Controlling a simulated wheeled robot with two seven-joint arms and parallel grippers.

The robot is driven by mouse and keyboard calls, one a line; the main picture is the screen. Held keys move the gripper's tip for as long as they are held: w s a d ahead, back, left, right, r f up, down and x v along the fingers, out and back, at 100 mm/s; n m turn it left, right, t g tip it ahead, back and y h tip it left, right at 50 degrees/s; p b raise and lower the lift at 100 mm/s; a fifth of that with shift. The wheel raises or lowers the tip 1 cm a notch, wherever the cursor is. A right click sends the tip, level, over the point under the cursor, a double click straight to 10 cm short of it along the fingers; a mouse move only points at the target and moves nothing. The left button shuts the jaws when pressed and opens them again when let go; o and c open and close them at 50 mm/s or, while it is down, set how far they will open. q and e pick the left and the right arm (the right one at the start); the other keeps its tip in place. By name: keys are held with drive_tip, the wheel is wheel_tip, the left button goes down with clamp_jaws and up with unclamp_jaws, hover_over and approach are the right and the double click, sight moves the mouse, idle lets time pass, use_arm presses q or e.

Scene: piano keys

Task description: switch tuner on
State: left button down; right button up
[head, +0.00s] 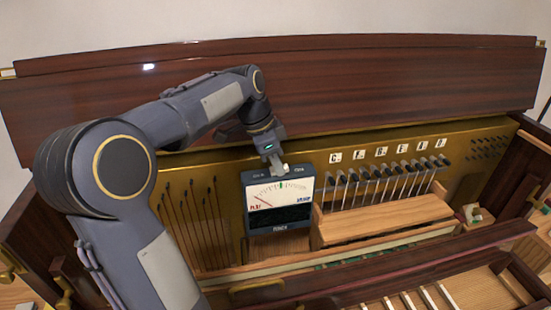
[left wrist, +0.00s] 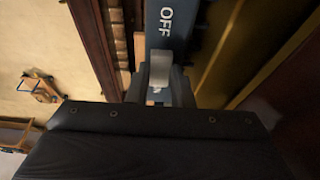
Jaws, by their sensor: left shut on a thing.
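The tuner (head: 279,208) is a dark blue box with a white dial face, a red needle and a green mark. It stands upright inside the open piano, left of the row of lettered hammers. My left gripper (head: 275,165) is at the tuner's top edge. In the left wrist view my left gripper (left wrist: 160,88) is shut on a light grey switch lever (left wrist: 160,68). The word OFF shows on the tuner's top (left wrist: 166,22) beyond the lever; lettering on the near side is mostly hidden by the fingers. My right gripper is not in view.
A wooden block (head: 385,219) lies right of the tuner, below the lettered hammers (head: 385,180). A raised dark wood lid (head: 330,90) stands behind. Thin dark rods (head: 190,215) stand to the left. Piano keys (head: 425,298) show at the front.

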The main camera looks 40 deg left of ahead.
use_arm(q)
drive_tip(key=p, duration=0.1)
drive_tip(key=g+y+p, duration=0.1)
drive_tip(key=shift+w+d+r+p, duration=0.2)
drive_tip(key=shift+d+r+p, duration=0.1)
drive_tip(key=shift+r, duration=0.1)
drive_tip(key=shift+w+f+g+y, duration=0.15)
drive_tip(key=shift+f+g+y, duration=0.2)
drive_tip(key=shift+g, duration=0.25)
drive_tip(key=shift+y, duration=0.25)
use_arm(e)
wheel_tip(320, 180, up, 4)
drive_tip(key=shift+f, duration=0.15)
use_arm(q)
drive_tip(key=c, duration=1.3)
unclamp_jaws()
